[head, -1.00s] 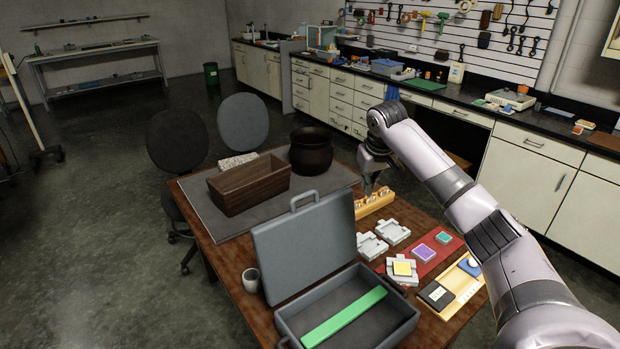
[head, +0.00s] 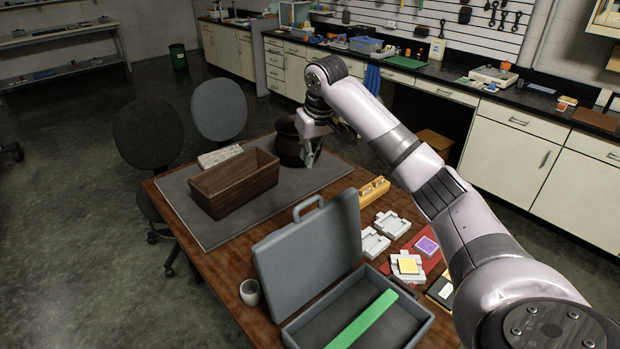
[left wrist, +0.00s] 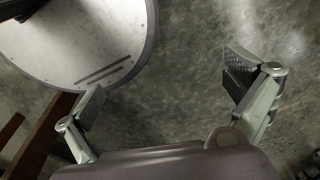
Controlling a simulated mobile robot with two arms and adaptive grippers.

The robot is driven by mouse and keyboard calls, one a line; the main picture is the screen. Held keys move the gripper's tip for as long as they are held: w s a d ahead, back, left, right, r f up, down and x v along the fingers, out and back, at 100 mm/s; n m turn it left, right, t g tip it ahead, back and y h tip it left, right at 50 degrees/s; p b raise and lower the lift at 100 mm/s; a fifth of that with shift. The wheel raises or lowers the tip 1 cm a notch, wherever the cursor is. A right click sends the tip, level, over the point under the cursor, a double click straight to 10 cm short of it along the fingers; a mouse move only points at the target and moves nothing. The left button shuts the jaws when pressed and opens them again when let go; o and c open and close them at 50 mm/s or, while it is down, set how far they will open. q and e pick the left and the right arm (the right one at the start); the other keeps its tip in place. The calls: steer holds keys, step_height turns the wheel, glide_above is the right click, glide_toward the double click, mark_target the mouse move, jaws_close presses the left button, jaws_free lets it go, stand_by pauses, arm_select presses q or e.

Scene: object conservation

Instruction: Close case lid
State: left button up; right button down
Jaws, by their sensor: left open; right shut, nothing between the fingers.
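The grey case (head: 358,318) stands open at the front of the wooden table. Its lid (head: 308,243) is raised and leans back, with a handle (head: 308,207) on its top edge. A green bar (head: 362,320) lies inside the base. My right gripper (head: 311,163) is shut and empty, behind the lid near the dark pot, apart from the case. My left gripper shows only in the left wrist view (left wrist: 165,105), open and empty, with bare floor between its fingers.
A wooden box (head: 235,183), a dark pot (head: 288,145) and a pale block (head: 220,156) sit on a grey mat (head: 205,230). A cup (head: 250,292) stands left of the case. White trays (head: 391,225) and a red mat (head: 432,245) lie right of it. Two chairs stand behind.

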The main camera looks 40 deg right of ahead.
arm_select(q)
steer(key=r+p, duration=0.2)
steer(key=s+r+p, duration=0.1)
steer(key=r+p, duration=0.2)
steer(key=shift+s+r, duration=0.2)
steer(key=shift+r, duration=0.05)
arm_select(e)
step_height(320, 180, down, 7)
steer(key=s, duration=0.2)
steer(key=shift+f, duration=0.2)
